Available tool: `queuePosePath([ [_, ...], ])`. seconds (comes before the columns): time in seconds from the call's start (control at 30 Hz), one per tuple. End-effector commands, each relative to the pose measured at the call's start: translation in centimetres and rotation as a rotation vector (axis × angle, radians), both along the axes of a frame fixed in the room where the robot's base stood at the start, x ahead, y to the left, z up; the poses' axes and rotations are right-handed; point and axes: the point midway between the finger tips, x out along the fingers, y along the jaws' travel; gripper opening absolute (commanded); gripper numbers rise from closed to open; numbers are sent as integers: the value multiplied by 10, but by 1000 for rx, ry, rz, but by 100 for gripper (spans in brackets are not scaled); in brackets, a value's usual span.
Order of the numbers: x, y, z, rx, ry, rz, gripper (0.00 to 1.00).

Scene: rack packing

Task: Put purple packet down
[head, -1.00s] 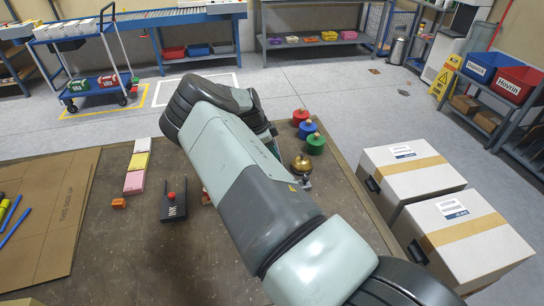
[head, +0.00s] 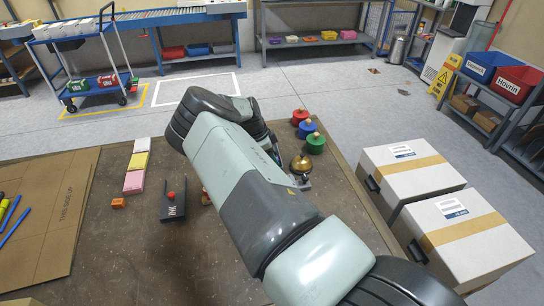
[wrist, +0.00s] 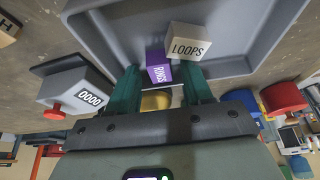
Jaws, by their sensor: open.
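The purple packet (wrist: 158,68), lettered RINGS, is in a grey tray (wrist: 236,64) in the wrist view. It is beside a white packet (wrist: 188,44) lettered LOOPS, at a slight angle to it. My gripper (wrist: 160,82) is open, with its green fingers on either side of the purple packet's near end. I cannot tell whether a finger touches the packet. In the head view my arm hides the gripper, the tray and both packets.
A grey device with a red knob (wrist: 54,112) and an 0000 label is left of the tray. A gold bell (head: 300,164) and red, blue and green knobbed pieces (head: 315,144) stand right of my arm. Two cartons (head: 412,172) are farther right. An INK-type stand (head: 173,206) is at left.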

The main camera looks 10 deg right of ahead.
Motion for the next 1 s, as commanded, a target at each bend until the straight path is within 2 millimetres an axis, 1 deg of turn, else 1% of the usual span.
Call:
queuePosePath([
  [0.07, 0, 1, 5, 0, -1, 0, 50],
  [0.17, 1, 7, 17, 1, -3, 1, 50],
  [0.5, 3, 34, 83, 2, -3, 1, 50],
  [0.6, 3, 40, 98, 1, -1, 0, 50],
  [0.7, 3, 44, 107, 1, -1, -1, 50],
  [0.77, 3, 45, 111, 2, -1, -1, 50],
  [0.83, 2, 43, 120, 13, 0, 2, 50],
  [0.87, 1, 42, 126, 23, 1, 6, 50],
  [0.97, -7, 34, 157, 80, 3, 28, 50],
  [1.0, -12, 31, 174, 112, 3, 47, 50],
])
